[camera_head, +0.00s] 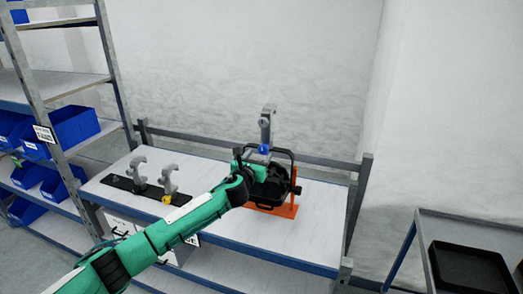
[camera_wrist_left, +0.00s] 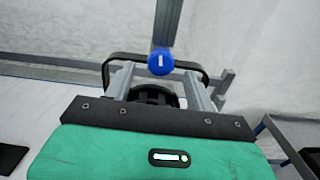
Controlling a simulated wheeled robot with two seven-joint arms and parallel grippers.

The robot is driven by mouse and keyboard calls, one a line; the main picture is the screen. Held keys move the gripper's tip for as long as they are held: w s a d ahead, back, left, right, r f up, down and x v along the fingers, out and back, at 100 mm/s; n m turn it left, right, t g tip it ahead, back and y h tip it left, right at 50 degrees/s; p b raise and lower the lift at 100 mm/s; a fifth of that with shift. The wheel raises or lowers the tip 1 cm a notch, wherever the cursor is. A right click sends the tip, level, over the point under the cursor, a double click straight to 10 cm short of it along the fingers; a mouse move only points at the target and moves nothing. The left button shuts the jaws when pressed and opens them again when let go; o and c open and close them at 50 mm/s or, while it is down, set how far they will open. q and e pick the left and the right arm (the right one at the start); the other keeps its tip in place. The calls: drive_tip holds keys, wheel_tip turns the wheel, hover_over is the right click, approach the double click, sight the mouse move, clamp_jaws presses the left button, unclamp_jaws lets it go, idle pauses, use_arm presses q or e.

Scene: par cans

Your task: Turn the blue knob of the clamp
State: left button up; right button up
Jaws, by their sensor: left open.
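The blue knob (camera_head: 264,149) is at the lower end of the grey hook clamp (camera_head: 266,124), which stands above the black par can (camera_head: 270,188) on an orange stand (camera_head: 284,208). My left gripper (camera_head: 260,162) reaches in from the left, right in front of the can. In the left wrist view the blue knob (camera_wrist_left: 161,62), with a white mark on it, lies between my left gripper's two open fingers (camera_wrist_left: 162,80), at or just past their tips. I cannot tell whether they touch it. The can's black yoke (camera_wrist_left: 120,57) runs behind the fingers. My right gripper is not in view.
Two more grey clamps (camera_head: 139,168) stand on a black strip on the workbench (camera_head: 225,228), one with a yellow knob (camera_head: 166,199). A shelf with blue bins (camera_head: 74,126) is at left. A cart with a black tray (camera_head: 470,272) is at right.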

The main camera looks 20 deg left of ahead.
sight(263, 151)
use_arm(q)
drive_tip(key=shift+w+d, duration=0.1)
drive_tip(key=shift+w, duration=1.7)
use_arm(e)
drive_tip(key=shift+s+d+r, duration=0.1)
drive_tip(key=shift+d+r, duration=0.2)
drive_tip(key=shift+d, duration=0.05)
use_arm(q)
drive_tip(key=c, duration=1)
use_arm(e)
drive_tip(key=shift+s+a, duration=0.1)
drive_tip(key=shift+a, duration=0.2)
use_arm(q)
drive_tip(key=shift+n, duration=0.3)
